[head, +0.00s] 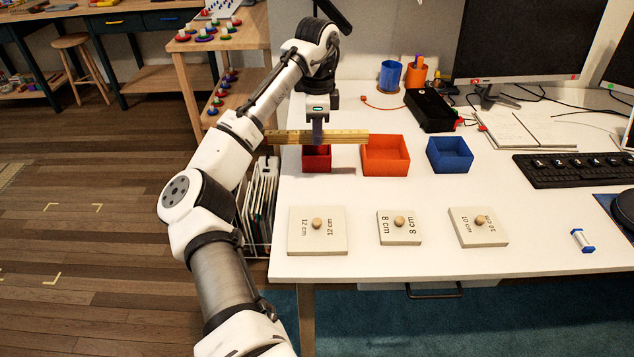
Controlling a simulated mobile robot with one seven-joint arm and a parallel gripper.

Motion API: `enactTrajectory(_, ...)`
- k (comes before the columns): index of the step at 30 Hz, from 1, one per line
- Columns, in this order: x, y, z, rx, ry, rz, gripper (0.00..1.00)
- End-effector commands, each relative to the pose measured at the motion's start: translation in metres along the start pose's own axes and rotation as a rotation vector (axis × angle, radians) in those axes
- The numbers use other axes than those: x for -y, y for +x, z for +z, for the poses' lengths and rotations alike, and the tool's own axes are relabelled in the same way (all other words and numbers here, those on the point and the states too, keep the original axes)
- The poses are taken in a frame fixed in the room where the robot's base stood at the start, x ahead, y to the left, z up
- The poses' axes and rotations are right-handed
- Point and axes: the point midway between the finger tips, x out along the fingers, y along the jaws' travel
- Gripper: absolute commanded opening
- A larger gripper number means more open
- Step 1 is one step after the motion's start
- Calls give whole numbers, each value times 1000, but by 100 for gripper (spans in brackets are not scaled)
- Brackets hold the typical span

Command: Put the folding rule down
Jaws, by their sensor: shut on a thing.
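The folding rule (345,137) is a long yellow wooden strip, held level above the table's left part. The rule passes in front of a small red box (317,160) and the upper edge of a larger orange box (385,157) in this view. Whether it touches either box cannot be told. The white table (400,272) lies below. The fingertips are partly hidden by the rule.
A blue box (450,154) stands right of the orange one. Lids marked 12 cm (300,232), 8 cm (386,229) and 10 cm (468,226) lie in front. A blue-white piece (582,240) and keyboard (575,170) are at right. The table's front strip is bare.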

Motion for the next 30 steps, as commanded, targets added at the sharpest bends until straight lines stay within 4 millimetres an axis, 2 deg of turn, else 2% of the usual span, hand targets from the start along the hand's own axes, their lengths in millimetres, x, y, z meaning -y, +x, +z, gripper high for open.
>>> enactTrajectory(1, -1, 16, -1, -5, 2, 4, 0)
enactTrajectory(3, -1, 36, -1, -5, 1, 4, 0)
enactTrajectory(9, 0, 79, 1, 0, 0, 1, 0)
enactTrajectory(12, 0, 93, 0, 0, 2, -1, 0)
enactTrajectory(20, 0, 114, 1, 1, 1, 0, 0)
enactTrajectory(25, 0, 140, 1, 0, 2, 0, 0)
enactTrajectory(30, 0, 145, 0, 0, 2, -2, 0)
